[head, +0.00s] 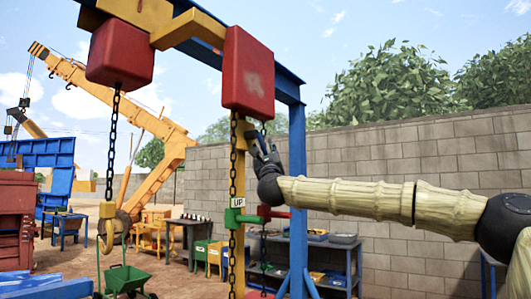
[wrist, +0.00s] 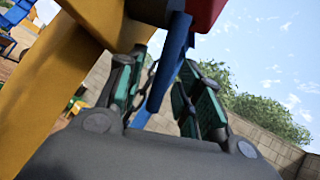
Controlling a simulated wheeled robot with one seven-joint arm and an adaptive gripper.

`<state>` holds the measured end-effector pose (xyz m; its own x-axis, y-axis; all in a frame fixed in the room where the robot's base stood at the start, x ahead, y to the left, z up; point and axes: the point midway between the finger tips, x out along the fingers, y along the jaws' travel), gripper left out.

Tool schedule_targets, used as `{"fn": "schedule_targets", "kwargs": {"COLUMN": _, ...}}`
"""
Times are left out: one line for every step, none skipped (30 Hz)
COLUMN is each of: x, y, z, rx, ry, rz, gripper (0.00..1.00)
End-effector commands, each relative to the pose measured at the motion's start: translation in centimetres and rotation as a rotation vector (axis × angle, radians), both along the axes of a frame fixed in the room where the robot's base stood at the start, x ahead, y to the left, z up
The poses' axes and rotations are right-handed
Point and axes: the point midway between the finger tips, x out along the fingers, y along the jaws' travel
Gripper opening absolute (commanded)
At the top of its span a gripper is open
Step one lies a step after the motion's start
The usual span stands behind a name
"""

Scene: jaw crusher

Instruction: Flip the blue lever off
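My gripper (head: 258,140) is raised beside the yellow post, just under the right red block, in the head view. In the wrist view its two fingers (wrist: 160,85) stand apart, open. A blue bar (wrist: 163,85) shows between them there, running down from near the red block. No separate blue lever can be made out in the head view. Lower on the yellow post are a green handle (head: 243,218) with an "UP" sign and a red handle (head: 272,212).
The yellow post (head: 237,170) stands close left of my gripper; it also fills the left of the wrist view (wrist: 60,90). The red block (head: 249,75) hangs above. The blue post (head: 298,200) stands to the right. Chains hang nearby, with a block wall behind.

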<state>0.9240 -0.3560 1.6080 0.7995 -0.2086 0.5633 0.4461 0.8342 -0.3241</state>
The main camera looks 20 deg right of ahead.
Motion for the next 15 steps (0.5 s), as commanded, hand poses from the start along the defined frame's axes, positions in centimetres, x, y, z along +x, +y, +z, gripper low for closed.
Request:
{"fn": "schedule_targets", "kwargs": {"x": -0.2, "y": 0.0, "z": -0.2, "rx": 0.001, "ry": 0.000, "rz": 0.001, "gripper": 0.35}}
{"fn": "schedule_targets", "kwargs": {"x": -0.4, "y": 0.0, "z": -0.3, "rx": 0.001, "ry": 0.000, "rz": 0.001, "gripper": 0.35}}
{"fn": "schedule_targets", "kwargs": {"x": -0.7, "y": 0.2, "z": -0.5, "rx": 0.000, "ry": 0.000, "rz": 0.001, "gripper": 0.35}}
{"fn": "schedule_targets", "kwargs": {"x": -1.0, "y": 0.3, "z": -0.7, "rx": 0.000, "ry": 0.001, "rz": 0.002, "gripper": 0.35}}
{"fn": "schedule_targets", "kwargs": {"x": -1.3, "y": 0.3, "z": -0.9, "rx": 0.000, "ry": 0.000, "rz": 0.001, "gripper": 0.35}}
{"fn": "schedule_targets", "kwargs": {"x": -1.8, "y": 0.4, "z": -1.2, "rx": 0.001, "ry": 0.000, "rz": 0.002, "gripper": 0.35}}
{"fn": "schedule_targets", "kwargs": {"x": -2.2, "y": 0.4, "z": -1.5, "rx": 0.001, "ry": 0.000, "rz": 0.002, "gripper": 0.35}}
{"fn": "schedule_targets", "kwargs": {"x": -2.6, "y": 0.6, "z": -1.8, "rx": 0.001, "ry": 0.001, "rz": 0.003, "gripper": 0.35}}
{"fn": "schedule_targets", "kwargs": {"x": -3.1, "y": 0.7, "z": -2.2, "rx": 0.000, "ry": 0.000, "rz": 0.001, "gripper": 0.35}}
{"fn": "schedule_targets", "kwargs": {"x": -3.5, "y": 0.9, "z": -2.6, "rx": 0.000, "ry": 0.001, "rz": 0.002, "gripper": 0.35}}
{"fn": "schedule_targets", "kwargs": {"x": -4.0, "y": 0.9, "z": -2.9, "rx": 0.001, "ry": 0.001, "rz": 0.001, "gripper": 0.35}}
{"fn": "schedule_targets", "kwargs": {"x": -4.5, "y": 1.1, "z": -3.3, "rx": 0.001, "ry": 0.001, "rz": 0.001, "gripper": 0.35}}
{"fn": "schedule_targets", "kwargs": {"x": -5.0, "y": 1.2, "z": -3.5, "rx": 0.000, "ry": 0.000, "rz": 0.001, "gripper": 0.35}}
{"fn": "schedule_targets", "kwargs": {"x": -5.4, "y": 1.3, "z": -3.9, "rx": 0.000, "ry": 0.001, "rz": 0.002, "gripper": 0.35}}
{"fn": "schedule_targets", "kwargs": {"x": -6.0, "y": 1.4, "z": -4.2, "rx": 0.001, "ry": 0.000, "rz": 0.002, "gripper": 0.35}}
